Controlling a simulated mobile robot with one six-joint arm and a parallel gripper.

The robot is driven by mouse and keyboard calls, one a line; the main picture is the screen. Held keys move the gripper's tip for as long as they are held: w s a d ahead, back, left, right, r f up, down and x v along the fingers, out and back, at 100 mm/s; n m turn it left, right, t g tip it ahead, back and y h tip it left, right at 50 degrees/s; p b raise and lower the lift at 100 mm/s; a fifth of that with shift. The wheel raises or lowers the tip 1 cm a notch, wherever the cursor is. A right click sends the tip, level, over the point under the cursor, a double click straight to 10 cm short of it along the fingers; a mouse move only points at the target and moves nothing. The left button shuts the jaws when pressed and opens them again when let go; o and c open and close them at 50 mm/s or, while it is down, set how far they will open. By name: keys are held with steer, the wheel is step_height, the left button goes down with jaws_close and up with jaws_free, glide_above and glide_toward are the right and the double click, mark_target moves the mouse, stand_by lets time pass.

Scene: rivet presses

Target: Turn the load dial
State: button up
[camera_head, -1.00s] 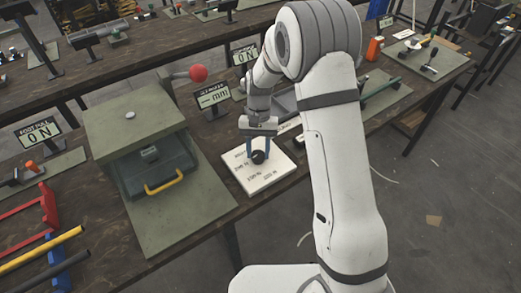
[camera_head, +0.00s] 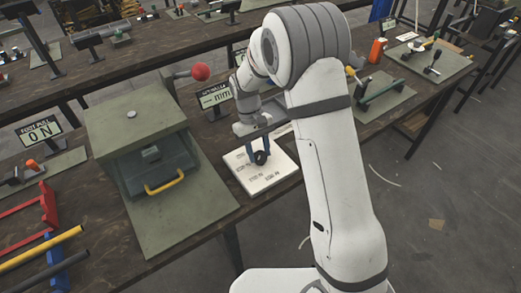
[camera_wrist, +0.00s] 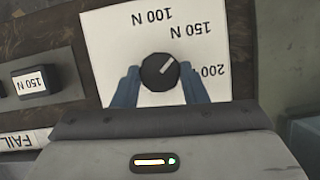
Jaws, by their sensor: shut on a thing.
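The load dial is a round black knob (camera_wrist: 160,72) with a white pointer mark, on a white plate (camera_wrist: 105,45) printed with 100 N, 150 N and a partly hidden 200 mark. In the wrist view the pointer slants up and right, roughly toward 150 N. My gripper (camera_wrist: 160,78) has its blue fingers on either side of the knob, shut on it. In the head view the dial (camera_head: 261,157) and its plate (camera_head: 264,181) sit at the bench's front edge, with my gripper coming down from above. Part of the scale is hidden.
A green press (camera_head: 140,125) with a yellow handle (camera_head: 165,182) and a red-ball lever (camera_head: 200,72) stands left of the plate. A mm display (camera_head: 214,97) is behind it. A small block marked 150 N (camera_wrist: 35,80) lies left in the wrist view.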

steer(key=shift+f, duration=0.1)
steer(key=o, duration=1)
steer(key=v, duration=0.8)
steer(key=shift+d+b, duration=0.1)
steer(key=shift+b, duration=0.3)
